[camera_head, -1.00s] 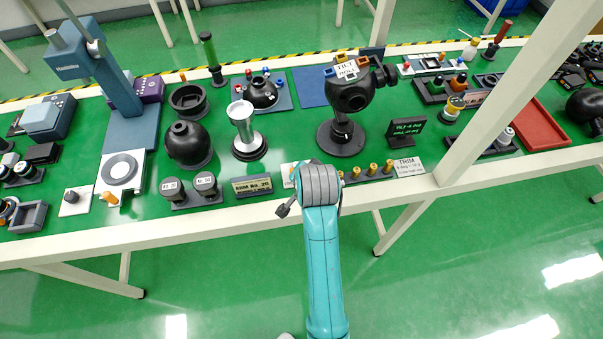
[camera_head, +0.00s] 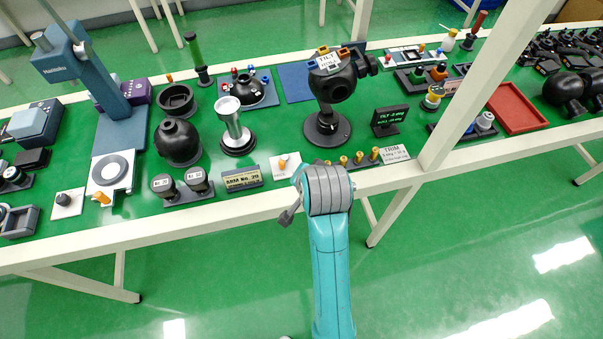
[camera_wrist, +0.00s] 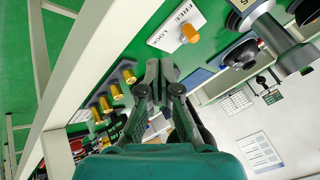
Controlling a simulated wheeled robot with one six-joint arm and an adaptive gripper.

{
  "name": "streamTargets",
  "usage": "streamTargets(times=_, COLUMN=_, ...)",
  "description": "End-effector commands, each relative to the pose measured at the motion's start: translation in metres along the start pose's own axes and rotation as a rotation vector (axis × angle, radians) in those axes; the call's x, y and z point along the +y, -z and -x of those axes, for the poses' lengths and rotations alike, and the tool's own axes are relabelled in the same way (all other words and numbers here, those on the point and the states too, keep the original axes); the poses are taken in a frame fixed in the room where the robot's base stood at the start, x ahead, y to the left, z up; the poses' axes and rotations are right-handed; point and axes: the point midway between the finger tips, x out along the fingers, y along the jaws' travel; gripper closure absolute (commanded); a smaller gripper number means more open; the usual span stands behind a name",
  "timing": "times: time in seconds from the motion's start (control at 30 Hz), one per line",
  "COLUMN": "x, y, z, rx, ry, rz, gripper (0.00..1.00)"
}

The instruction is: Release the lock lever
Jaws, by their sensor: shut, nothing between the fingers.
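The lock lever is a small orange lever (camera_wrist: 190,33) on a white plate marked FREE and LOCK (camera_wrist: 163,38) in the wrist view. Its orange end points toward the LOCK side of the plate, though the exact setting is hard to tell. In the head view the lever (camera_head: 284,160) stands on its plate near the bench's front edge, just beyond my wrist. My gripper (camera_wrist: 160,70) is shut and empty. In the wrist view its tips lie below the plate in the picture, apart from the lever. In the head view the fingertips cannot be made out.
Several brass-coloured knobs (camera_head: 358,157) stand right of the lever plate. A label block (camera_head: 242,179) stands to its left. The black gimbal head (camera_head: 335,85) and a silver post (camera_head: 231,118) stand behind. A white bench upright (camera_head: 452,108) rises at the right.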

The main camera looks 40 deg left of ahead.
Motion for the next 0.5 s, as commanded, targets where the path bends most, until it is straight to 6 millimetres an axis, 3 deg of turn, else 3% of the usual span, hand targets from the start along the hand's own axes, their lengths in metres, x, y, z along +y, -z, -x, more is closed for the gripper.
streamTargets(times=0.2, x=-0.002, y=-0.002, z=0.028, rx=0.0, ry=0.0, rz=0.0, gripper=1.0)
streamTargets(times=0.5, x=-0.002, y=-0.003, z=0.036, rx=-0.001, ry=-0.001, rz=0.0, gripper=1.0)
